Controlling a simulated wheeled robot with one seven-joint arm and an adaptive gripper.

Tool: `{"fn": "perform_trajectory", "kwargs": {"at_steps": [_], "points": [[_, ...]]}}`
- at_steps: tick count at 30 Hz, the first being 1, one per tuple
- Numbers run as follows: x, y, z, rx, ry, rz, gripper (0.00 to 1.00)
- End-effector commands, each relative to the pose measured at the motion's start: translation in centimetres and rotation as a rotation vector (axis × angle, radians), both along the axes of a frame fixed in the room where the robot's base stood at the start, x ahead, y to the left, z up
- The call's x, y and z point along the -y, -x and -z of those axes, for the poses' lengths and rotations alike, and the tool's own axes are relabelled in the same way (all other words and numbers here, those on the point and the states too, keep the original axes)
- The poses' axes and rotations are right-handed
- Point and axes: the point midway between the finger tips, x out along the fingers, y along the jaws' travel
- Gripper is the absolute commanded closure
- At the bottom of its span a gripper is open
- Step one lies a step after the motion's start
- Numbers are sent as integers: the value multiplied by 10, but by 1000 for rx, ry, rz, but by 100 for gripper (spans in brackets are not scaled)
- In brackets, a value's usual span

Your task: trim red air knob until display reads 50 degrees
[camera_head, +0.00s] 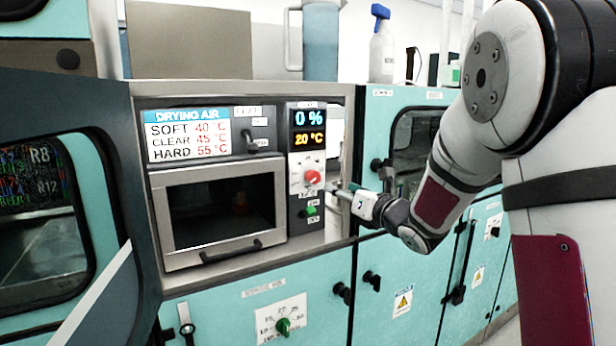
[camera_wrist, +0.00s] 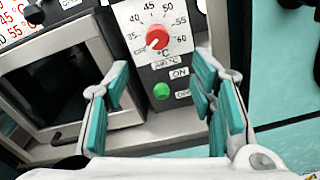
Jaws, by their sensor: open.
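The red air knob (camera_head: 312,176) is on the dark control panel right of the oven door. In the wrist view the red knob (camera_wrist: 157,38) sits on a white dial marked from 35 to 60, its pale pointer mark towards the lower left. In the head view my gripper (camera_head: 338,191) is just right of the panel.
A green knob (camera_wrist: 161,91) with ON and OFF labels lies below the red one. The oven door (camera_head: 225,210) is left of the panel. A drying air sign (camera_head: 188,134) lists SOFT 40, CLEAR 45, HARD 55 °C. Another green knob (camera_head: 283,326) is on the lower cabinet.

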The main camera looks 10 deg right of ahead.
Motion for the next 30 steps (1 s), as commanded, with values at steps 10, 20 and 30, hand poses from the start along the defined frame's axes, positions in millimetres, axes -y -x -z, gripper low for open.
{"fn": "perform_trajectory", "kwargs": {"at_steps": [10, 20, 30], "points": [[-13, -33, 1, 22, 31, -19, 49], [-33, -95, 1, 22, 29, -17, 49], [-44, -130, 0, 21, 29, -16, 49]]}}
